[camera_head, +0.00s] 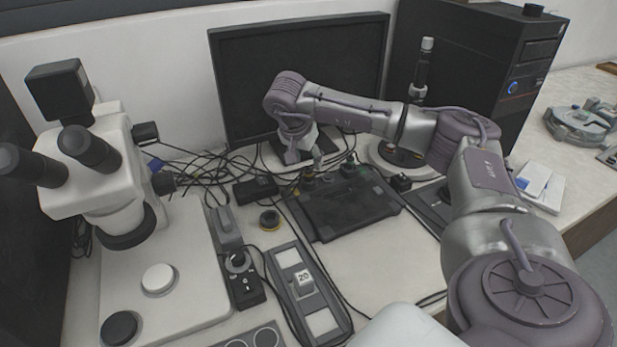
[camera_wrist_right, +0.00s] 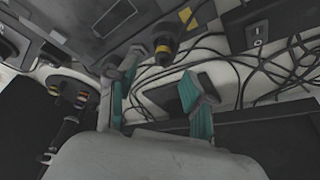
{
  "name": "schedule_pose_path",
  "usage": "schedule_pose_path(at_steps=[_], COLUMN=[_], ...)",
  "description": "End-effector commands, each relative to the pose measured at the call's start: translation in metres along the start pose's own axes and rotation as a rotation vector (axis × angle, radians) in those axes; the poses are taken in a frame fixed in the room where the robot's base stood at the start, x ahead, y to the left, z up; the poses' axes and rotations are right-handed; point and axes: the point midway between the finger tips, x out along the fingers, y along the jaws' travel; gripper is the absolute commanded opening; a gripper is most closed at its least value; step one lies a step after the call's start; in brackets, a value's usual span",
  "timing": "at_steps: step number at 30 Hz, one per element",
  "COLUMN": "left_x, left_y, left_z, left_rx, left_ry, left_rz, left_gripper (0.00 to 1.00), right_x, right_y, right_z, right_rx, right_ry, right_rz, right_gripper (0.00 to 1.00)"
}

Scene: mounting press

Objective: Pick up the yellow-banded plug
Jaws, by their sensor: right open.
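The plug with the yellow band (camera_wrist_right: 163,48) shows in the right wrist view as a dark cylinder with a yellow ring, at the edge of a dark flat unit. In the head view a small yellowish part (camera_head: 308,175), which seems to be the same plug, sits at the unit's back left. My right gripper (camera_head: 306,157) hangs just above it, its tips partly hard to make out. In the wrist view my right gripper (camera_wrist_right: 160,78) has its teal-padded fingers spread apart, with the plug beyond the gap between them. It holds nothing. My left gripper is not in view.
The dark flat unit (camera_head: 345,212) lies on the bench before a monitor (camera_head: 300,75). Black cables (camera_head: 205,170) tangle to its left. A yellow-ringed disc (camera_head: 269,219) and a microscope (camera_head: 105,190) are further left.

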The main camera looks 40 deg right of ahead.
Motion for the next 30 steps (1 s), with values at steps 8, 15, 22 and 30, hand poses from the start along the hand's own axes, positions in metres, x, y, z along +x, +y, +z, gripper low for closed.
schedule_pose_path(at_steps=[8,15,22,30], left_x=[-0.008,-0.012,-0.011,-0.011], left_y=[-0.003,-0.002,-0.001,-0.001], left_z=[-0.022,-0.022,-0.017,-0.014], left_rx=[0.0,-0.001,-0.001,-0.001], left_ry=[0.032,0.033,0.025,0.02], left_rz=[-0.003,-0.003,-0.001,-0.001], left_gripper=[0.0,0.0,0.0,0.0], right_x=[0.025,0.055,0.058,0.057], right_y=[-0.001,-0.002,-0.003,-0.003], right_z=[0.001,0.002,0.002,0.002], right_rx=[0.0,0.0,0.0,0.0], right_ry=[-0.001,-0.001,0.0,-0.001], right_rz=[0.004,0.001,-0.001,-0.001], right_gripper=[0.51,0.51,0.51,0.11])
